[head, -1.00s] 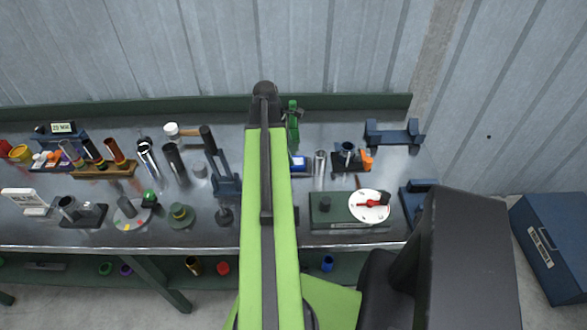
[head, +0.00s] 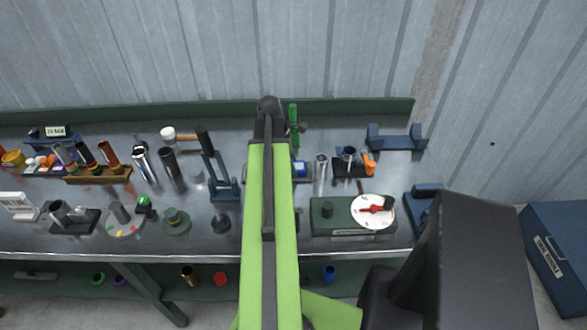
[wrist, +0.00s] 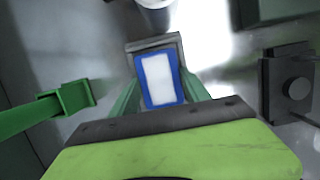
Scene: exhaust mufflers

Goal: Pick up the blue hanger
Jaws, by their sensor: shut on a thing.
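The blue hanger appears to be the blue piece with a white face (wrist: 157,80) in the wrist view. It sits between the two green fingers of my gripper (wrist: 160,92), which are shut on it. A grey block edge shows just behind its far end; I cannot tell whether they touch. In the head view only part of the blue piece (head: 299,169) shows, just right of my green arm. My arm hides the gripper's fingers there.
A steel tube (head: 321,167) stands close by on the right. A green clamp-like tool (head: 293,118) lies behind. A green box with a white dial (head: 373,211) sits at front right, and a blue bracket (head: 397,140) at back right. Several tubes crowd the left.

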